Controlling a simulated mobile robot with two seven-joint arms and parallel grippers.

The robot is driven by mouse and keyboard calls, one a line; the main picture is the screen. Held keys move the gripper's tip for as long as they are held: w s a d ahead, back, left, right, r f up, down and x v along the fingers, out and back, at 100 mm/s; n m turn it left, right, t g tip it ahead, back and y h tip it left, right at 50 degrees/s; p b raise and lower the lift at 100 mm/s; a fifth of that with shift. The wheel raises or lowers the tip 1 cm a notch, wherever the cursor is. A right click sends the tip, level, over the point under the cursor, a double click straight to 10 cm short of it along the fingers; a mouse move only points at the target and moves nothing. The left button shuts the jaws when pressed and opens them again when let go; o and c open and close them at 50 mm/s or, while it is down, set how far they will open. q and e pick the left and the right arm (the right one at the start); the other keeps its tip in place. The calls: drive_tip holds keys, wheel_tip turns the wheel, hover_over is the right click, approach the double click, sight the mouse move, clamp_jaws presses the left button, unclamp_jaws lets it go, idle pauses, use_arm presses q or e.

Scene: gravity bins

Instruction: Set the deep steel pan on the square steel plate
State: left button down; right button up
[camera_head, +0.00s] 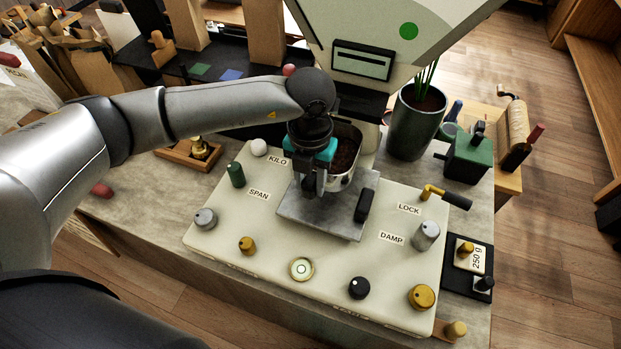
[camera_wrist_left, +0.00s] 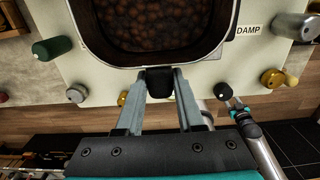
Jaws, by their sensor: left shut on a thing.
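The deep steel pan (camera_head: 343,182) holds dark brown beans and is partly hidden behind my left gripper (camera_head: 314,188). In the left wrist view the pan's rim (camera_wrist_left: 158,66) and the beans fill the top. There my left gripper (camera_wrist_left: 160,84) is shut on a short black grip at the pan's near side. The square steel plate (camera_head: 305,217) lies on the cream scale top. The pan is upright over the plate's far part; I cannot tell whether its base touches it.
The scale top (camera_head: 330,262) carries several knobs. A black upright piece (camera_head: 364,205) stands at the plate's right edge. The tall machine (camera_head: 390,40) rises behind the pan. A plant pot (camera_head: 418,122) and a green grinder (camera_head: 468,157) stand to the right.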

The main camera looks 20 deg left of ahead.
use_arm(q)
drive_tip(key=shift+s, duration=0.2)
drive_tip(key=shift+f+b, duration=0.7)
drive_tip(key=shift+b, duration=0.1)
wheel_tip(320, 180, down, 4)
drive_tip(key=b, duration=0.4)
drive_tip(key=shift+w+f, duration=0.1)
drive_tip(key=shift+f, duration=0.15)
use_arm(e)
wheel_tip(320, 180, down, 6)
drive_tip(key=shift+s+a+r, duration=0.1)
drive_tip(key=shift+r, duration=0.1)
use_arm(q)
drive_tip(key=shift+f+b, duration=0.4)
drive_tip(key=shift+f, duration=0.1)
use_arm(e)
drive_tip(key=shift+f, duration=0.4)
use_arm(q)
drive_tip(key=shift+c, duration=2.2)
unclamp_jaws()
wheel_tip(320, 180, up, 15)
drive_tip(key=shift+r+b, duration=0.15)
drive_tip(key=shift+b, duration=0.45)
use_arm(e)
drive_tip(key=shift+f, duration=0.6)
